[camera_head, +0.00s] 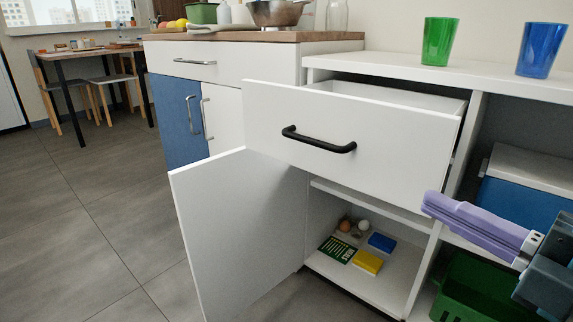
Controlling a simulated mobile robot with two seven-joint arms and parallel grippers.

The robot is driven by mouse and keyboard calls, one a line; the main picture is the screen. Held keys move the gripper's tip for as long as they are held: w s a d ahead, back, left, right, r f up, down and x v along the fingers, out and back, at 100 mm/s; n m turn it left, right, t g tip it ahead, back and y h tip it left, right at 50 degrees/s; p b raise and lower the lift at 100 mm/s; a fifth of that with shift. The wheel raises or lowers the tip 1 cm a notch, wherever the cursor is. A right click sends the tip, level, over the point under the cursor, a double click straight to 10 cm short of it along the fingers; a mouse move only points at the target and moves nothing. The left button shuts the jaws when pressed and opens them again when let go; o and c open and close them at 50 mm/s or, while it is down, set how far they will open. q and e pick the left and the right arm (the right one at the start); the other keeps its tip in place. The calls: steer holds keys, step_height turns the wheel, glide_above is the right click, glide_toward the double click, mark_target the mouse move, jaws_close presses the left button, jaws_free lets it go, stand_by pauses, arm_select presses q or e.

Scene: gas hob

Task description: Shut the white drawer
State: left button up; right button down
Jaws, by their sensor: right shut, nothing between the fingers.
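The white drawer (385,160) is pulled out of the white cabinet, with part of its inside showing behind the front panel. A black bar handle (320,142) is on its front. My right gripper (430,204), with purple fingers, is shut and empty. It is at the lower right of the drawer front, apart from the handle; I cannot tell whether it touches the drawer. My left gripper is out of view.
A white cabinet door (235,225) stands open below the drawer. Small items, including a yellow box (367,262), lie on the shelf inside. A green crate (475,290) is at lower right. Green (439,42) and blue (540,50) cups stand on top. Floor at left is clear.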

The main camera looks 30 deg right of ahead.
mark_target(389, 162)
steer(key=w, duration=0.3)
steer(key=w+d+b, duration=0.1)
steer(key=w, duration=0.3)
steer(key=w+b, duration=0.1)
steer(key=w, duration=0.3)
steer(key=shift+d, duration=0.3)
steer(key=shift+d+r, duration=0.1)
steer(key=shift+d, duration=0.35)
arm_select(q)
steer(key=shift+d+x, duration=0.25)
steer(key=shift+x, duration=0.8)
arm_select(e)
steer(key=shift+w, duration=0.1)
